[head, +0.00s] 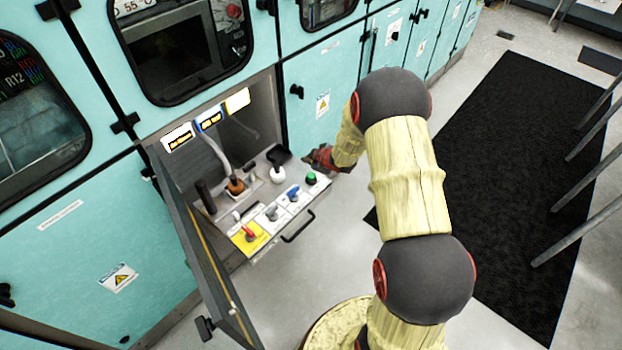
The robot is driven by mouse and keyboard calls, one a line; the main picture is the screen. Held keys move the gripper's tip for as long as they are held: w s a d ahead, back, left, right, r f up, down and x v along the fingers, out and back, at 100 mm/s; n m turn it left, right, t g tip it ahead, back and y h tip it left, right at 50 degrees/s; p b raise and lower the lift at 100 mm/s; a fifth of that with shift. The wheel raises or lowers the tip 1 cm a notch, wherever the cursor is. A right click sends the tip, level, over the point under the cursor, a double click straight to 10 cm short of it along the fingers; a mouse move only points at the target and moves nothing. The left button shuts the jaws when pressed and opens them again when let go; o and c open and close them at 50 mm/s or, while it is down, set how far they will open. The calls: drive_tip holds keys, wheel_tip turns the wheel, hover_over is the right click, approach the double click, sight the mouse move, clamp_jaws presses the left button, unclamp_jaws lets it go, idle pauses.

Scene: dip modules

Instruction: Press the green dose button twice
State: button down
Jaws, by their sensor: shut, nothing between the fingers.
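The green dose button (311,178) is a small round cap on a white plate, at the right end of the row of controls on a pulled-out drawer panel (258,196). My gripper (308,158) is shut and empty, beside and just above the button in the picture. A gap shows between the fingertips and the button, and I cannot tell the height of the fingers over it. The button's cap is in plain view, and I cannot tell whether it is pressed in.
On the panel are a blue control (292,193), a grey control (271,213), a red-handled one on yellow (248,232), a white knob (277,174) and a brown bottle (235,186) with a hose. An open door (212,270) stands left of the drawer. The drawer has a black handle (299,228).

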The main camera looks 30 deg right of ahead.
sight(310, 176)
drive_tip(key=shift+f+b, duration=1.8)
drive_tip(key=shift+f, duration=0.8)
drive_tip(key=shift+f, duration=0.1)
drive_tip(key=shift+f, duration=0.3)
drive_tip(key=shift+f+b, duration=0.7)
drive_tip(key=shift+r, duration=0.15)
drive_tip(key=shift+r+p, duration=0.9)
drive_tip(key=shift+r, duration=0.05)
wheel_tip(310, 176, up, 5)
drive_tip(key=p, duration=0.4)
